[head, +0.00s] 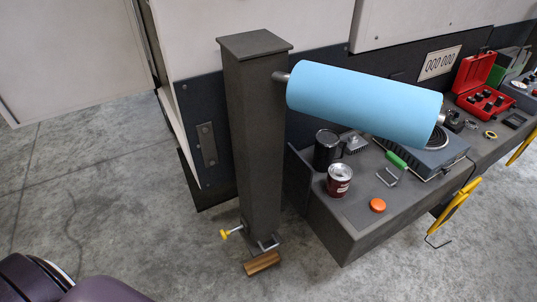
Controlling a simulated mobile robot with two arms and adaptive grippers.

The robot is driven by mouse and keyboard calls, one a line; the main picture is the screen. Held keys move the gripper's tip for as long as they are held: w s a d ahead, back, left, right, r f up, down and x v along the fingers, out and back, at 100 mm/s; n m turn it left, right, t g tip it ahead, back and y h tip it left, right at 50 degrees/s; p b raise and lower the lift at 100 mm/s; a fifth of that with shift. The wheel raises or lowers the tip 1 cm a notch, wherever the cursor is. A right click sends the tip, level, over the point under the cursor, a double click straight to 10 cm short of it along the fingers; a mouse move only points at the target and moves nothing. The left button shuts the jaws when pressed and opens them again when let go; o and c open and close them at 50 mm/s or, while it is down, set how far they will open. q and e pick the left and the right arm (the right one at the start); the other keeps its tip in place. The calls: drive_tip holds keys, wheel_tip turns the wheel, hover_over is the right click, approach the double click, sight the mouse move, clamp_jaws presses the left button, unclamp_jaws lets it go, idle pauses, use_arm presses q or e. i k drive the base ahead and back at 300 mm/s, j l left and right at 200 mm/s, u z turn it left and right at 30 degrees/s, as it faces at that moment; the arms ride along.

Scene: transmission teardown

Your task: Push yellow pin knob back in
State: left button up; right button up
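A yellow pin knob (225,234) is at the foot of a dark square post (257,140), on the post's left side. It sits at the end of a short metal pin and stands out from the post, with a visible gap between. A metal bracket (266,243) is at the post's base on the right. Neither my left nor my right gripper is in view.
A blue roll (364,102) sticks out rightward from the post's top. A wooden block (262,263) lies on the floor by the base. A grey bench (346,225) with cans and an orange button (378,205) stands to the right. Floor left of the knob is clear.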

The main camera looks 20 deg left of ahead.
sight(224, 234)
drive_tip(key=i+j+u, duration=0.1)
drive_tip(key=u, duration=1.15)
